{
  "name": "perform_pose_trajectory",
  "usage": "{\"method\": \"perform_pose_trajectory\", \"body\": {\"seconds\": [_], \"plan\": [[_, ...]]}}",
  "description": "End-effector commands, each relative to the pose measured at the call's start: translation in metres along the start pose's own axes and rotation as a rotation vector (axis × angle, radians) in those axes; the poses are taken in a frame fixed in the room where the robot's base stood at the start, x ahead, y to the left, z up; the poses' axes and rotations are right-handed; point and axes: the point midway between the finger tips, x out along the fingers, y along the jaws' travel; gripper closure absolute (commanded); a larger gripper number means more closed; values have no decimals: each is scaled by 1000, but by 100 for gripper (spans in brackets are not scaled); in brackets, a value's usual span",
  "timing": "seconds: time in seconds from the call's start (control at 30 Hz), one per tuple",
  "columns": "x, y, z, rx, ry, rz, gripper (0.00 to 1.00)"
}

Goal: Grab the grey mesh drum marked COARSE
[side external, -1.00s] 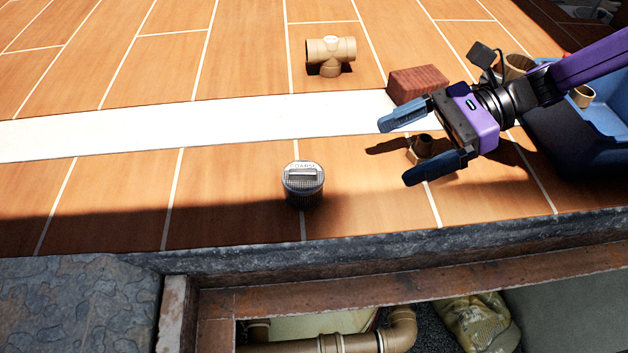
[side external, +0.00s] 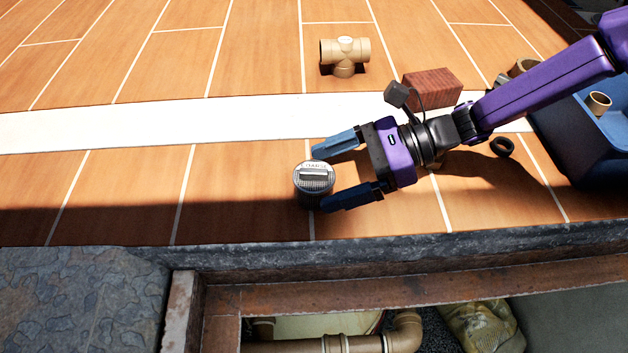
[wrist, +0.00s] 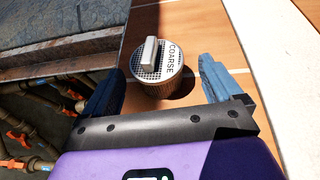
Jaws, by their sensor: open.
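The grey mesh drum (side external: 314,178) stands upright on the orange tiled deck, its lid bearing a raised grey bar handle and the word COARSE. In the wrist view the drum (wrist: 160,68) is just ahead of the jaws, between the lines of the two blue fingers. My gripper (side external: 331,177) is open, with one fingertip on the far side of the drum and the other on its near side. It also shows in the wrist view (wrist: 158,82). I cannot tell whether either finger touches the drum. The drum's lower part is partly in shadow.
A blue crate (side external: 590,150) with pipe pieces is at right, near a dark ring (side external: 503,147). The stone edge (side external: 400,250) borders an open pit with pipes.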

Motion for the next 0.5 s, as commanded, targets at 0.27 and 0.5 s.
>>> {"method": "perform_pose_trajectory", "body": {"seconds": [0.27,0.5], "plan": [[35,4,-1,-1,1,4,8],[51,3,-1,0,1,1,8]]}}
